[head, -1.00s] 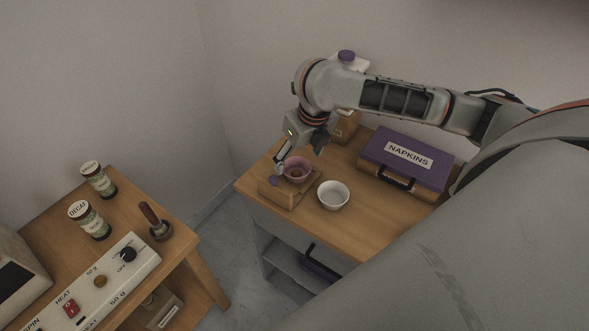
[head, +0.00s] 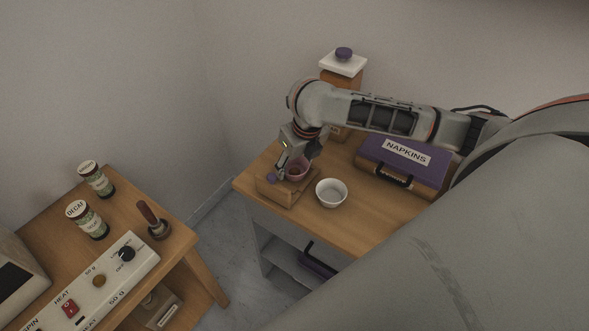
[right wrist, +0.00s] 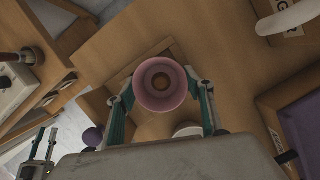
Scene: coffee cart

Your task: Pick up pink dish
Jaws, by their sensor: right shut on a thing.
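The pink dish (head: 297,170) is at the small wooden box (head: 285,196) with a purple knob, on the right-hand wooden table. In the right wrist view the dish (right wrist: 161,86) shows round, with a brown spot in its middle. My right gripper (head: 292,172) reaches down from above. Its two fingers are on opposite sides of the dish's rim, shut on it. I cannot tell whether the dish is lifted clear of the box. What looks like my left gripper (right wrist: 44,146) shows small at the lower left of the right wrist view, its jaws unclear.
A white bowl (head: 331,193) stands close by, right of the box. A purple napkins case (head: 404,160) and a tall wooden canister (head: 343,72) with a white lid stand farther back. The other table (head: 130,205) at left holds two jars, a tamper and a control panel.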

